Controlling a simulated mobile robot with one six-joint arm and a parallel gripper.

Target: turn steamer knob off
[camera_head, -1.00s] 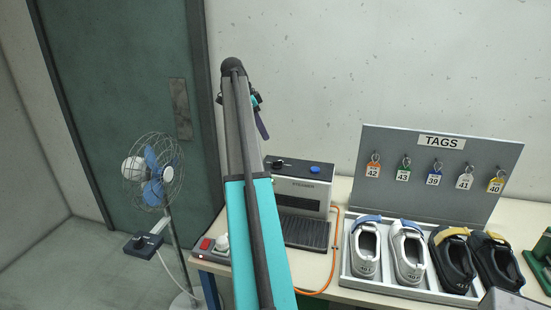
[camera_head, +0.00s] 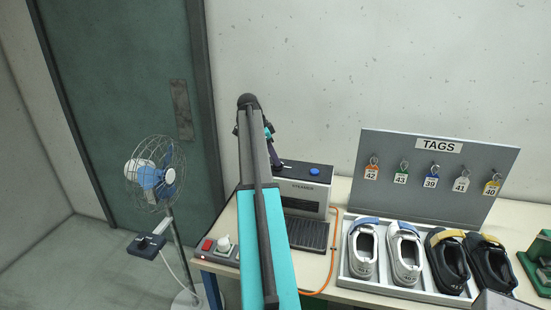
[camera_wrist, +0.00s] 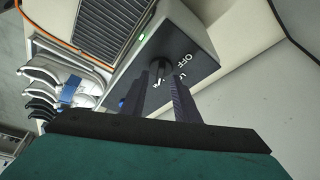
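The steamer (camera_head: 312,194) is a grey box with a black top panel on the table, and its blue button (camera_head: 314,171) shows at the right. In the wrist view its black knob (camera_wrist: 157,74) has a pale pointer that is not on the OFF mark (camera_wrist: 183,62). A small green light (camera_wrist: 142,38) glows on the panel edge. My gripper (camera_wrist: 168,80) is open, its two dark fingers apart and pointing at the panel around the knob. I cannot tell whether they touch it. In the head view my gripper (camera_head: 276,161) covers the knob.
A tray of shoes (camera_head: 405,291) and a tag board (camera_head: 385,195) stand to the right. A power strip (camera_head: 209,255) and an orange cable (camera_head: 332,262) lie near the steamer. A fan (camera_head: 155,180) stands left of the table. A wall is close behind.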

